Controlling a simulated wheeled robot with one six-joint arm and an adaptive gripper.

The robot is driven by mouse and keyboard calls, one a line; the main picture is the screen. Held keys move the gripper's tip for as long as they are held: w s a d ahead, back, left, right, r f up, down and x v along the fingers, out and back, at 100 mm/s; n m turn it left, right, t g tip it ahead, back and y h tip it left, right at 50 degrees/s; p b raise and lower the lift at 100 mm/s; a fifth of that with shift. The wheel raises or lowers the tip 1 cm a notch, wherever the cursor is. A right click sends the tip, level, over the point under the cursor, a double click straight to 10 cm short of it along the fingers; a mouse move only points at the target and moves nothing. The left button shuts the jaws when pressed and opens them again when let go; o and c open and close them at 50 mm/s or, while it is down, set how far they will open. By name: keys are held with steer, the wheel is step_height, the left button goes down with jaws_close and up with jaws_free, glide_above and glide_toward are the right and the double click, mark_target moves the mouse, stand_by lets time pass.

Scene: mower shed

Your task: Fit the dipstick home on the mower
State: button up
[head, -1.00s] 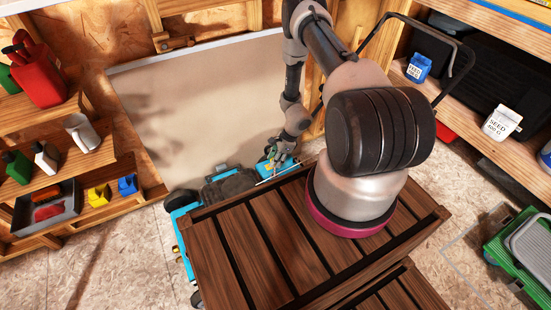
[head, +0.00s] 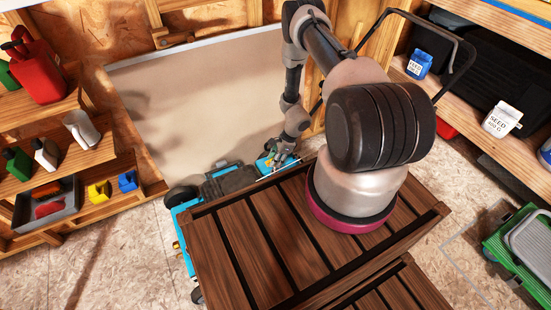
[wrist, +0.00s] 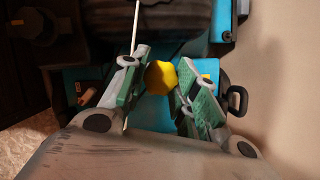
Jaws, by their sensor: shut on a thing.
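In the wrist view my gripper (wrist: 162,80) has its green fingers closed around a yellow knob (wrist: 160,76), which I take as the dipstick's head. The dipstick's shaft below it is hidden. A thin pale rod (wrist: 136,25) runs past the left finger; I cannot tell what it belongs to. The blue mower (wrist: 150,108) and its dark engine lie behind the fingers. In the head view my gripper (head: 274,162) is over the mower's far right end. The mower (head: 182,222) shows beyond the crate, with its dark engine (head: 228,182). The dipstick's seat is not visible.
A slatted wooden crate (head: 248,242) stands close in front of the mower and hides part of it. A pale board (head: 205,105) leans behind it. Shelves at left hold a red can (head: 38,72) and bottles. A green box (head: 518,265) is at right.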

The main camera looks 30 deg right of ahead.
steer(key=shift+f, duration=2.9)
steer(key=o, duration=1)
steer(key=shift+o, duration=0.2)
steer(key=shift+r, duration=0.1)
steer(key=v, duration=1.1)
steer(key=shift+r, duration=0.4)
steer(key=shift+d, duration=0.15)
